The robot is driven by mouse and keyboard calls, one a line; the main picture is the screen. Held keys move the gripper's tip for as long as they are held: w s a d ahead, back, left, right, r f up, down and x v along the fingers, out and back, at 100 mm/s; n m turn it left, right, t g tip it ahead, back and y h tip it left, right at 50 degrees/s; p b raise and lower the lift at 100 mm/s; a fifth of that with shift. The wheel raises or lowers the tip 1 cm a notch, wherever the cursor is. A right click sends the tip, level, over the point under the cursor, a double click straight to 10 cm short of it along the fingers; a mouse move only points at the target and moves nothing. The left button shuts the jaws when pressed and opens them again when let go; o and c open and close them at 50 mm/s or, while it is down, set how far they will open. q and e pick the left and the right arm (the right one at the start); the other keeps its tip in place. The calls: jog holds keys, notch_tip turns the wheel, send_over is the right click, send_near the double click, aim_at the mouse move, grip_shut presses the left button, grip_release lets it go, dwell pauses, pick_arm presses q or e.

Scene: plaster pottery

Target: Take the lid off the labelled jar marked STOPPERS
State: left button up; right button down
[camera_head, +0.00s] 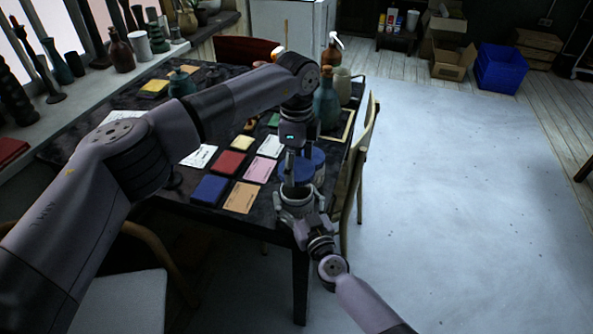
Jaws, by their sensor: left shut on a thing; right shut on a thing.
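The jar (296,198) is a small pale round vessel at the table's near right corner. Its label cannot be read from here. My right gripper (296,207) is shut around the jar's body from the near side. My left gripper (298,178) reaches down from above and is shut at the top of the jar, on what appears to be its dark lid (297,188). The fingers partly hide the lid, and I cannot tell whether it is seated or raised.
A blue round thing (318,162) stands just behind the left fingers. Coloured tiles and cards (242,197) lie on the dark table (115,127). A wooden chair (366,140) is close on the right; open floor lies beyond.

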jog(key=shift+c, duration=0.5)
grip_release()
